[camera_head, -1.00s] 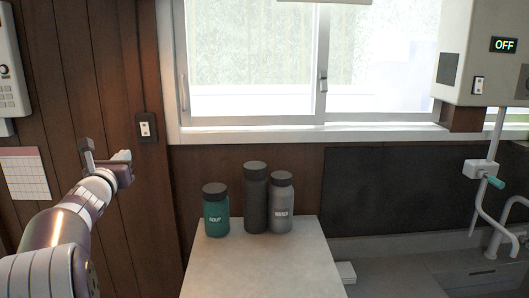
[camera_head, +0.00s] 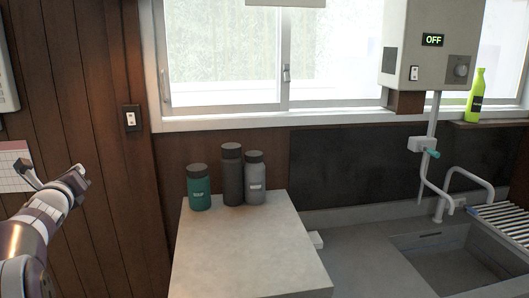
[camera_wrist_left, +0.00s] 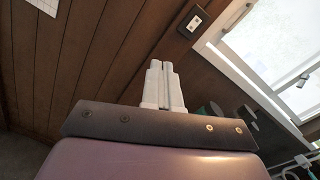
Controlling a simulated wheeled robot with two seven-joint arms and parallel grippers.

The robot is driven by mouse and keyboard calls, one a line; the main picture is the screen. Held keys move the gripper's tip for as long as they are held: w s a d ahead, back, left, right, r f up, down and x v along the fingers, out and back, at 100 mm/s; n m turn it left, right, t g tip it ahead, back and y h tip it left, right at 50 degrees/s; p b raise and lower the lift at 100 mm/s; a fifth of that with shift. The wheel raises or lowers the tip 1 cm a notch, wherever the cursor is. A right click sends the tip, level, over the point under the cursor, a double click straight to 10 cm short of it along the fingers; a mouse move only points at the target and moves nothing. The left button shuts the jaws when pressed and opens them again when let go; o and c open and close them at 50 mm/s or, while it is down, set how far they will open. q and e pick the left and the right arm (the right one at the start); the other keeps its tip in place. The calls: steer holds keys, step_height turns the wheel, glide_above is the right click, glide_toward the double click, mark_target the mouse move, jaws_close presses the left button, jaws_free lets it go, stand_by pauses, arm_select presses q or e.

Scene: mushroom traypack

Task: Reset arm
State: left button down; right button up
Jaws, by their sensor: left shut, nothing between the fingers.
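My left arm comes in from the left in the head view, bent up in front of the wood-panelled wall. Its gripper (camera_head: 50,178) is at the far left, well apart from the counter and bottles. In the left wrist view the fingers of the left gripper (camera_wrist_left: 163,68) are together, with nothing between them. My right gripper is not in view.
A pale counter (camera_head: 245,250) carries a teal bottle (camera_head: 199,190), a tall dark bottle (camera_head: 232,178) and a grey bottle (camera_head: 255,182) at its back. A sink (camera_head: 455,262) and tap (camera_head: 468,180) are at right. A green bottle (camera_head: 477,98) stands on the sill.

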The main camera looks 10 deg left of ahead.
arm_select(q)
steer(key=s+f+n+g, duration=0.5)
steer(key=f+n, duration=0.7)
steer(key=n, duration=0.1)
steer(key=s+d+f+n+g+h, duration=0.2)
steer(key=s+d+f+n+g, duration=0.2)
steer(key=d+f+n, duration=0.5)
steer(key=s+d+f+n+g+h, duration=0.2)
steer(key=s+d+f, duration=0.3)
steer(key=s+d, duration=0.3)
steer(key=s+d+f+n+g+h, duration=0.2)
steer(key=s+d+f+g, duration=0.2)
steer(key=s+d, duration=0.5)
steer(key=d+f, duration=0.2)
steer(key=d, duration=0.6)
steer(key=shift+d+h, duration=0.25)
steer(key=shift+h, duration=0.15)
steer(key=shift+f, duration=0.1)
